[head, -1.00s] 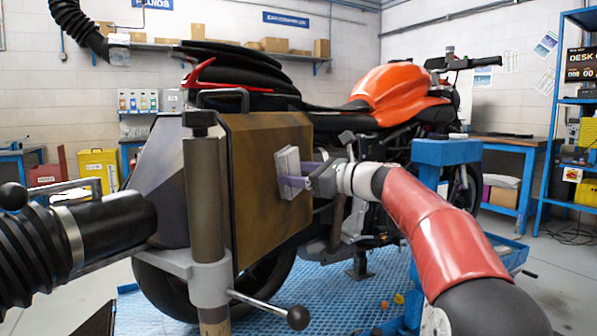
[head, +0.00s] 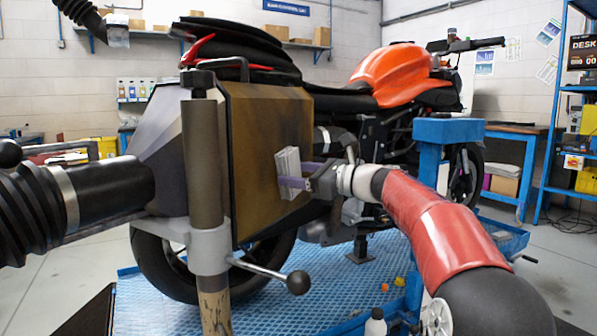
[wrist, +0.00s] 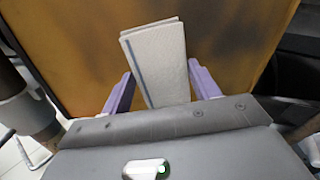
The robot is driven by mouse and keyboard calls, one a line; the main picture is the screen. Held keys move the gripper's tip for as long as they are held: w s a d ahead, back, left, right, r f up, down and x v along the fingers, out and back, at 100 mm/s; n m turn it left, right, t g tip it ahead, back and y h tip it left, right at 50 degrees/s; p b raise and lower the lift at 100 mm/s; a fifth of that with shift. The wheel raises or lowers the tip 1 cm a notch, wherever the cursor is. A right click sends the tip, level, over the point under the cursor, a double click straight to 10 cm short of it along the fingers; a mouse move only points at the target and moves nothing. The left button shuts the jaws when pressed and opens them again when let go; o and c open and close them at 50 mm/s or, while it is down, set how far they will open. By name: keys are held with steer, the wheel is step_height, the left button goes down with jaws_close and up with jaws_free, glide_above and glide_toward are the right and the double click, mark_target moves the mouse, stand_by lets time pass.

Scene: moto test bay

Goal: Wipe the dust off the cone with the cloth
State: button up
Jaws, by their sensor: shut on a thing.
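The cone (head: 240,120) is a large angular hood with a tapered grey side and a flat face covered in brown dust. The folded pale grey cloth (head: 285,155) is against or very near the lower right part of that face; contact cannot be told for sure. My gripper (head: 298,175) is shut on the cloth, its purple fingers on either side. In the wrist view, the cloth (wrist: 155,55) stands upright between the fingers of my gripper (wrist: 161,88), with the brown face of the cone (wrist: 80,40) filling the background.
A grey post (head: 206,160) with a clamp and lever stands before the cone. A black hose (head: 100,195) joins it at left. The orange motorcycle (head: 400,75) stands behind, over a blue grated platform (head: 270,300).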

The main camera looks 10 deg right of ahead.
steer(key=shift+f, duration=0.3)
steer(key=shift+b+v, duration=0.4)
steer(key=shift+v, duration=2.55)
steer(key=shift+v, duration=1.55)
